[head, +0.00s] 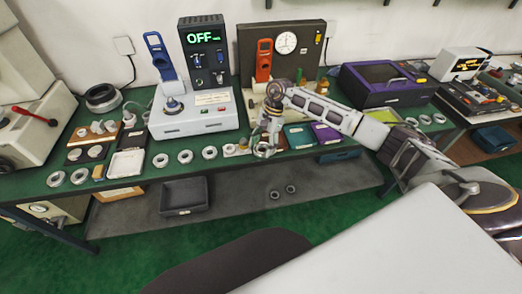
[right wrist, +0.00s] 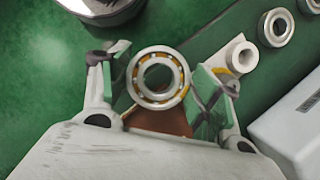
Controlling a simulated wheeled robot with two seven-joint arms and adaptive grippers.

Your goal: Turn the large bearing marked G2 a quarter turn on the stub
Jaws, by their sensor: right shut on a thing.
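My right gripper (head: 264,147) is shut on a bearing ring (right wrist: 158,80), seen in the right wrist view between the two fingertips. The bearing has a bright steel outer ring, an orange-yellow cage with balls and an open bore. In the head view the bearing (head: 263,152) is near the table's front edge, below the machine with the dial. No G2 mark can be read. A small pale hollow cylinder (right wrist: 241,54) stands to the right of the fingers in the right wrist view. I cannot tell which piece is the stub. My left gripper is not in view.
A white machine (head: 190,122) with an OFF display stands left of the gripper. Behind the gripper is a dark machine with a round dial (head: 286,43). Several loose rings (head: 185,156) lie along the table's front edge. A black bin (head: 184,195) sits on the lower shelf.

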